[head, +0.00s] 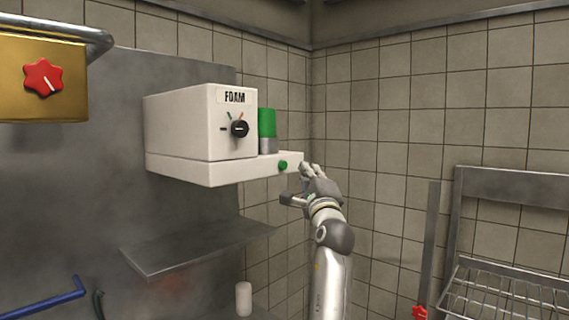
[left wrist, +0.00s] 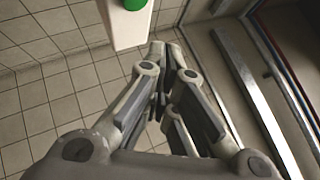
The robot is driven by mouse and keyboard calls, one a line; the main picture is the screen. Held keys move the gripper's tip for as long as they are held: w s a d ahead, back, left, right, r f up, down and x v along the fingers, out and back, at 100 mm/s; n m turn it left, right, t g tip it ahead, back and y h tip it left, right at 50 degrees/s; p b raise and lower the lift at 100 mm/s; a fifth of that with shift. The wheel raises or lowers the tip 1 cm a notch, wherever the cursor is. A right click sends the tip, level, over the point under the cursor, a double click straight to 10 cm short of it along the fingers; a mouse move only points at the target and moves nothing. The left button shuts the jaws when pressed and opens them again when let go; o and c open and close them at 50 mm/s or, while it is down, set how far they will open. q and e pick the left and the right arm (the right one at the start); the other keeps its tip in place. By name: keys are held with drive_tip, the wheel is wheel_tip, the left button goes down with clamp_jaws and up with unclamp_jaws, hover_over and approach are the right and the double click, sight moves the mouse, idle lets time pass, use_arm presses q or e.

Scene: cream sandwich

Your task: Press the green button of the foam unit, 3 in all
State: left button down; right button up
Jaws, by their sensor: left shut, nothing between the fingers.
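The white foam unit (head: 178,125) is on the wall in the head view, with a FOAM label and a black dial on its front. Its round green button (head: 283,166) sits on the low front strip at the right end, below a green and grey cylinder (head: 267,128). My left gripper (head: 304,172) is shut and empty, just right of the button and apart from it in the picture. In the left wrist view, my left gripper's fingers (left wrist: 166,50) are close together, and a white part of the unit (left wrist: 121,28) shows above. My right gripper is not seen.
A metal shelf (head: 195,248) juts out below the unit. A brass-coloured box with a red knob (head: 43,78) is at the upper left. A wire rack (head: 505,292) stands at the lower right. The tiled wall right of my gripper is clear.

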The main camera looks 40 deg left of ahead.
sight(283, 165)
use_arm(q)
drive_tip(key=shift+w+a+p, duration=0.1)
drive_tip(key=shift+a+p, duration=0.45)
drive_tip(key=shift+a, duration=1.1)
drive_tip(key=shift+a, duration=0.1)
drive_tip(key=shift+a, duration=0.3)
drive_tip(key=shift+w+a+p, duration=0.1)
drive_tip(key=shift+a+p, duration=0.35)
idle(0.8)
drive_tip(key=shift+d, duration=0.85)
